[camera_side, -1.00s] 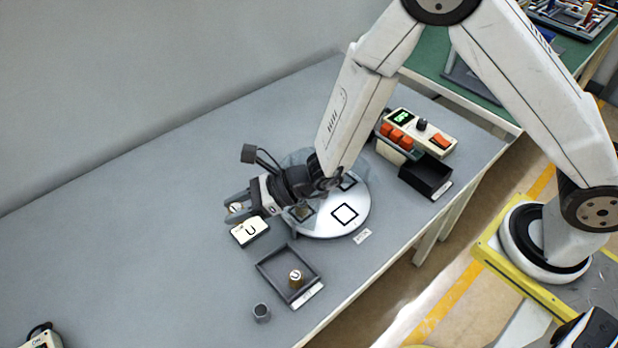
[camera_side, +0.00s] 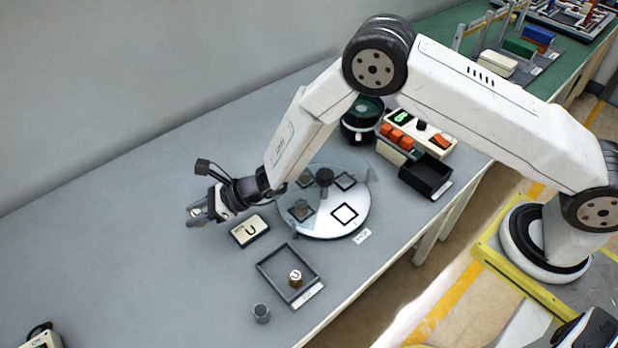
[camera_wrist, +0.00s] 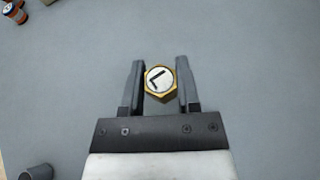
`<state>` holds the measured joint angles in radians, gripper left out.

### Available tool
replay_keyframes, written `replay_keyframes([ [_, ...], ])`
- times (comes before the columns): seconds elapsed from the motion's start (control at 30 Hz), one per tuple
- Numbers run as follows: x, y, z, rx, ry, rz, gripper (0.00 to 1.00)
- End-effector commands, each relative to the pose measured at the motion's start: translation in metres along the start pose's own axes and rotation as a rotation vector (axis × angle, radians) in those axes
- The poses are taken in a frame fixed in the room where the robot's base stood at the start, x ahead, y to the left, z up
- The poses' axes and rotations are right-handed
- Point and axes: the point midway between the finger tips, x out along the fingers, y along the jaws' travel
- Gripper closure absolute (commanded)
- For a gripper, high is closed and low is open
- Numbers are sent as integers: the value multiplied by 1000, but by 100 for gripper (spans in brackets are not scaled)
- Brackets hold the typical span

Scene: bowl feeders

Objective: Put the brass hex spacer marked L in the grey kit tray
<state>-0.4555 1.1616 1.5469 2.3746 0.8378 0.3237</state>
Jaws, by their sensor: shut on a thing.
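The brass hex spacer marked L (camera_wrist: 160,82) is between the two dark fingers of my gripper (camera_wrist: 159,90) in the wrist view, its white lettered top face showing. In the side view my gripper (camera_side: 196,216) is shut on it over the left part of the table, left of the round feeder; the spacer (camera_side: 196,212) shows there as a small light spot. The square grey kit tray (camera_side: 281,261) lies lower right of my gripper. Another brass spacer (camera_side: 296,278) stands in this tray; its mark is too small to read surely.
A round white feeder disc (camera_side: 325,226) with black squares stands right of my gripper. A small grey cylinder (camera_side: 261,313) stands below the tray. A black bin (camera_side: 427,178) and control box (camera_side: 420,132) are farther right.

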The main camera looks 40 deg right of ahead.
Motion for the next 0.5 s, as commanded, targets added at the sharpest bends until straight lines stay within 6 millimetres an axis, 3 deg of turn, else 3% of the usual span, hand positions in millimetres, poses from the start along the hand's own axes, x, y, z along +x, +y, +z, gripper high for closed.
replay_keyframes([
  [0.2, 18, -7, -11, -1, -1, 1, 100],
  [0.5, 24, -9, -14, -1, -1, 1, 100],
])
